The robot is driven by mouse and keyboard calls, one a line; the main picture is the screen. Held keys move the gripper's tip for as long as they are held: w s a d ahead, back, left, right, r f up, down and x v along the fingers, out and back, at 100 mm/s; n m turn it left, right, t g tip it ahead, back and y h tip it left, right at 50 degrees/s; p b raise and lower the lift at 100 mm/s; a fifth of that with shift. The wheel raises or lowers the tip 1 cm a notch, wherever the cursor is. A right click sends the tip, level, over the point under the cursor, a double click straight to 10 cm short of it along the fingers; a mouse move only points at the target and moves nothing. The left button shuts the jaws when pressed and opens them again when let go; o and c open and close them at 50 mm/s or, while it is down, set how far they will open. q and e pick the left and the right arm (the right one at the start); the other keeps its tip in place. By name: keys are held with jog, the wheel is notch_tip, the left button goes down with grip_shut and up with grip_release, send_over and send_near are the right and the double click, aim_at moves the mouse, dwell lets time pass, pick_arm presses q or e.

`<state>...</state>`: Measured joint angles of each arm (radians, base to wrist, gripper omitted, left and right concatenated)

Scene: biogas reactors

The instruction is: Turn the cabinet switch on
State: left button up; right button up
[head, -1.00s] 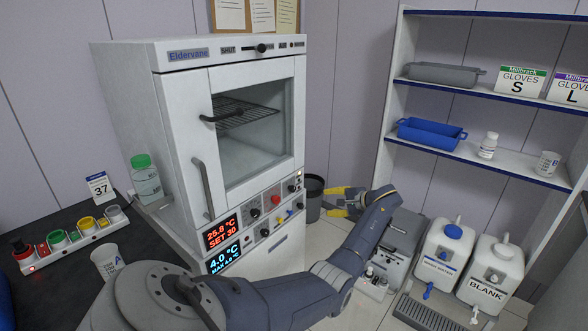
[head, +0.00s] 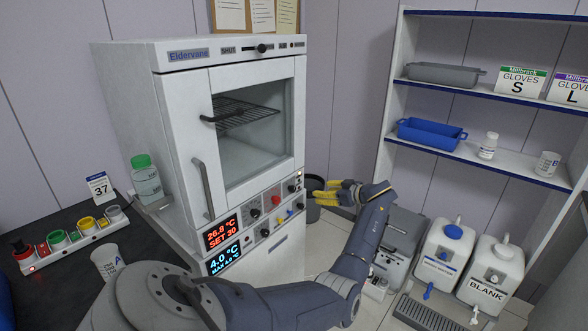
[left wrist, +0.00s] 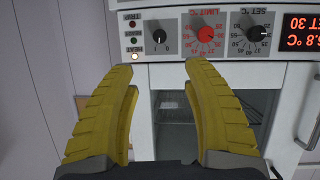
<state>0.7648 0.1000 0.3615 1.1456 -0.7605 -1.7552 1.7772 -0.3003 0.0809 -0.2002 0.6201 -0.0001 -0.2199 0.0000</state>
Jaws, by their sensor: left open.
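The white cabinet (head: 180,130) has a lower panel with a display and a row of knobs. The black knob (head: 293,187) nearest the panel's right end shows a white pointer in the left wrist view (left wrist: 160,39), beside the TRIP, READY and HEAT lamps; it looks like the switch, and its setting is too small to tell. The HEAT lamp (left wrist: 135,57) glows. My left gripper (head: 321,190) has yellow fingers, open and empty, to the right of the panel. In the left wrist view the fingers (left wrist: 160,70) sit apart, below the black knob, with nothing between them.
A red knob (head: 276,199) and another black knob (head: 255,213) are close by on the same row. A dark bin (head: 313,187) stands behind my gripper. Canisters (head: 446,248) and a grey box (head: 400,235) are to the right.

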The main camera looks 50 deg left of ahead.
aim_at(294, 189)
pick_arm(q)
jog(key=shift+n, duration=0.3)
jog(key=x, duration=1.7)
jog(key=shift+a, duration=0.15)
